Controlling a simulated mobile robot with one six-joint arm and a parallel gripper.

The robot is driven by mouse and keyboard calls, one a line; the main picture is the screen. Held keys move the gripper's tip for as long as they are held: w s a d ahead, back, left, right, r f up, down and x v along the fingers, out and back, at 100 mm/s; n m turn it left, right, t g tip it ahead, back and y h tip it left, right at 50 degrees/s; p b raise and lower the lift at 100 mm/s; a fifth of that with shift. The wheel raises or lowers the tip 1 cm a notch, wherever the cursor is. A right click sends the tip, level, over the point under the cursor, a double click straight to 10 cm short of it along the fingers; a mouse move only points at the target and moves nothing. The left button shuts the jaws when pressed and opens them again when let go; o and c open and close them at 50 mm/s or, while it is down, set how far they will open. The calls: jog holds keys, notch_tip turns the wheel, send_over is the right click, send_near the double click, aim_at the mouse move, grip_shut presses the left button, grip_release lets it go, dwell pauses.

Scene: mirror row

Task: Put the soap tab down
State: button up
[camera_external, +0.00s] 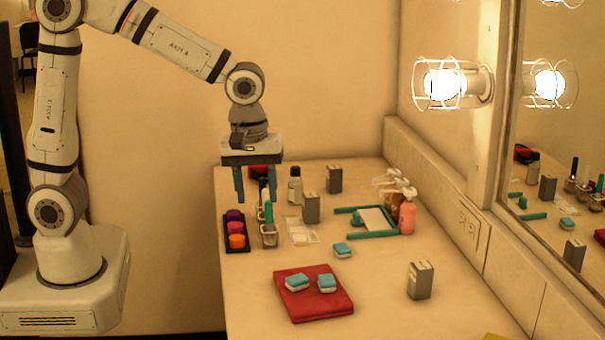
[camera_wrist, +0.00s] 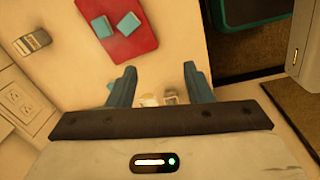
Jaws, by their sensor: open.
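Two blue-and-white soap tabs lie apart on a folded red cloth (camera_external: 318,307), one to the left (camera_external: 297,283) and one to the right (camera_external: 327,283). A third soap tab (camera_external: 342,250) lies on the bare counter behind the cloth. In the wrist view the red cloth (camera_wrist: 118,47) bears both tabs, one (camera_wrist: 102,27) and the other (camera_wrist: 128,23). My gripper (camera_external: 259,196) is open above the counter's far left part, well behind the cloth. In the wrist view its blue fingers (camera_wrist: 160,70) are spread with nothing held between them.
A black tray with colored jars (camera_external: 236,232), a glass holder (camera_external: 270,236), bottles and grey boxes stand below and around my gripper. A grey box (camera_external: 420,280) stands right of the cloth, near the mirror wall.

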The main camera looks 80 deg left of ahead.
jog(key=s+a+r+m+t, duration=0.1)
jog(key=s+a+m, duration=0.1)
jog(key=s+m, duration=0.5)
jog(key=s+a+r+m, duration=0.1)
jog(key=s+a+m, duration=0.1)
jog(key=s+m, duration=0.6)
jog(key=shift+s+a+t, duration=0.25)
jog(key=shift+s+t, duration=0.15)
jog(key=shift+s, duration=0.4)
notch_tip(320, 180, down, 30)
jog(key=g+b, duration=0.1)
jog(key=b, duration=2.6)
jog(key=shift+w, duration=0.2)
dwell(1.5)
